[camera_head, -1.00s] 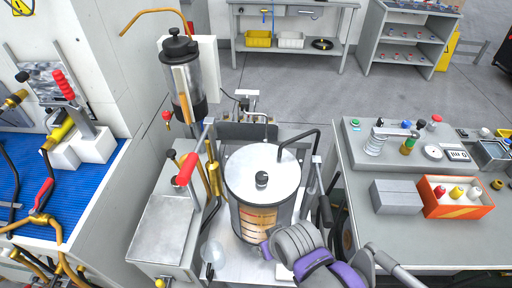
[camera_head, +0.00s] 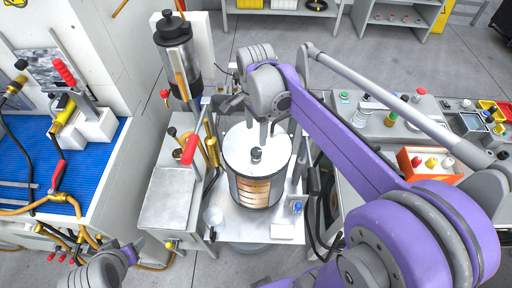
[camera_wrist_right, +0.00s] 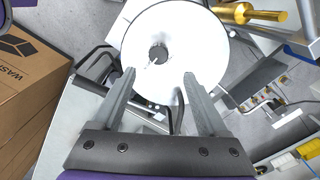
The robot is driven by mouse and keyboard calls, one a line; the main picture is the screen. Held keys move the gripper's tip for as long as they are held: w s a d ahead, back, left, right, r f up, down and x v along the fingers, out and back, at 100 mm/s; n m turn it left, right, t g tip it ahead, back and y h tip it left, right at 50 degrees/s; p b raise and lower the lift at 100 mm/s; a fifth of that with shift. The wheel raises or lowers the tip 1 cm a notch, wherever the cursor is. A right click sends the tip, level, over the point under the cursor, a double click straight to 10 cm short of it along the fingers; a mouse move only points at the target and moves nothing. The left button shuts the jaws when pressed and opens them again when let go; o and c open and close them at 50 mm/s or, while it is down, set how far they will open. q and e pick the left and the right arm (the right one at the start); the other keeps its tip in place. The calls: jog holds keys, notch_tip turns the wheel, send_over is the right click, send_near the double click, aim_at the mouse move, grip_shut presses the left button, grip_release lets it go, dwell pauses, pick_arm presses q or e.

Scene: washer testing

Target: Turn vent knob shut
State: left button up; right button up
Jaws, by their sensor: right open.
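A small black knob (camera_head: 257,154) stands on the round white lid (camera_head: 240,142) of a cylindrical vessel with a copper-coloured front (camera_head: 257,192). In the right wrist view the knob (camera_wrist_right: 158,53) shows as a dark round spot on the lid. My right gripper (camera_head: 263,134) points down over the lid, slightly behind the knob in the head view. Its two fingers (camera_wrist_right: 159,73) are spread, with nothing between them; the knob appears just beyond the fingertips. My left gripper (camera_head: 128,252) is only partly visible at the bottom left, away from the vessel; its opening is unclear.
A tall dark-banded canister (camera_head: 174,52) stands behind left of the vessel. A red-handled lever (camera_head: 189,150) rises beside a metal box (camera_head: 172,190). A bench with an orange bin (camera_head: 430,166) is at right, partly behind my right arm. A cardboard box (camera_wrist_right: 32,75) shows in the wrist view.

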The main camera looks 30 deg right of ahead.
aim_at(256, 151)
notch_tip(256, 151, down, 9)
jog(key=shift+s+f, duration=0.1)
jog(key=shift+s, duration=0.05)
jog(key=shift+c, duration=0.3)
grip_shut()
